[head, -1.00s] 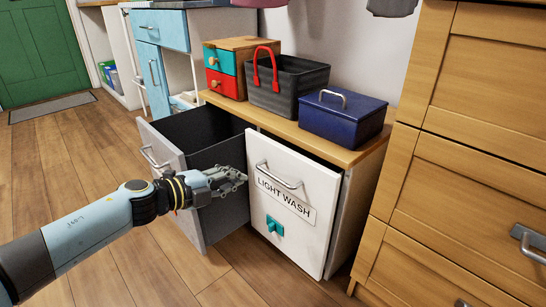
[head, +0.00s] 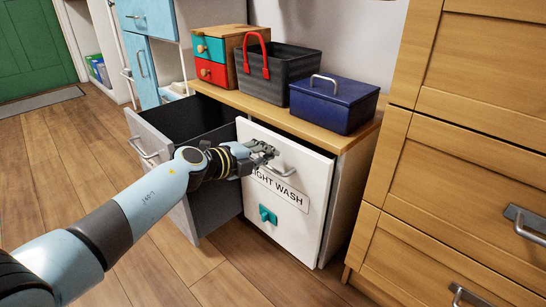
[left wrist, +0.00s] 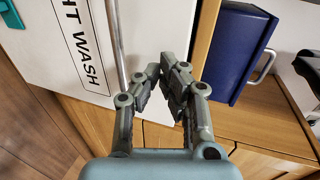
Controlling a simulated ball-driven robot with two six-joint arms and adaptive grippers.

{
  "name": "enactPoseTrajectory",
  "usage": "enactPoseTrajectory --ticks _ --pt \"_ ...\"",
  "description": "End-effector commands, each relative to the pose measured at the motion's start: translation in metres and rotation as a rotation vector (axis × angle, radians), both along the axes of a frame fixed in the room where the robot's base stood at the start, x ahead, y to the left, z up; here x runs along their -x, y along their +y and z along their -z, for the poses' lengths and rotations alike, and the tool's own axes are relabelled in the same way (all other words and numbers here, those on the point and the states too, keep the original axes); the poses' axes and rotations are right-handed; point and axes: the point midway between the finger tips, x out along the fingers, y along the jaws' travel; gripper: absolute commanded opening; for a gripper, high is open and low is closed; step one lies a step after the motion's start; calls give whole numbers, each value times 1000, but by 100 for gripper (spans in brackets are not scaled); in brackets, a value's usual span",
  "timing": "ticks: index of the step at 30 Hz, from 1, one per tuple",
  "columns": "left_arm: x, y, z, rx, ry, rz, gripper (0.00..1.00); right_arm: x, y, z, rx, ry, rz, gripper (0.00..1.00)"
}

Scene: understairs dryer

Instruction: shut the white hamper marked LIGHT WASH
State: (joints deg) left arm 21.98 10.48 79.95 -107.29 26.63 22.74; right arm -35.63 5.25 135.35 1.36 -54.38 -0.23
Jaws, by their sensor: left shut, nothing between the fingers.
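The white hamper (head: 285,222), marked LIGHT WASH, sits in the right half of a wooden-topped cabinet. Its front leans out a little at the top, with a dark gap behind its upper edge. It has a metal bar handle (head: 290,169) above the label and a teal piece below it. My left gripper (head: 268,150) is shut and empty, at the upper part of the hamper front by the handle, hiding the handle's left end and the label's start. In the left wrist view the fingertips (left wrist: 168,72) are beside the handle (left wrist: 116,45); contact cannot be told.
The grey hamper (head: 158,140) left of it is pulled wide open, behind my left arm. On the cabinet top stand a small drawer box (head: 214,58), a dark basket (head: 290,75) and a blue box (head: 334,105). A wooden drawer unit (head: 470,150) stands close on the right.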

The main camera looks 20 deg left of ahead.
Motion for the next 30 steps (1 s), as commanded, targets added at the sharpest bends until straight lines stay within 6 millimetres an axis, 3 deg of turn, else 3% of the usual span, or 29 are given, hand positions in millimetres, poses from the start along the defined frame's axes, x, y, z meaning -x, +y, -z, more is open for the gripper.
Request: enactPoseTrajectory --ticks 6,20,30 --pt "-17 -7 1 1 1 1 0 -4 0 16 -2 -85 0 85" --pt "-21 -9 -1 0 0 0 0 -6 0 17 -2 -113 -1 85" --pt "-61 -26 -2 1 -1 0 0 -5 0 13 -3 -90 0 85"
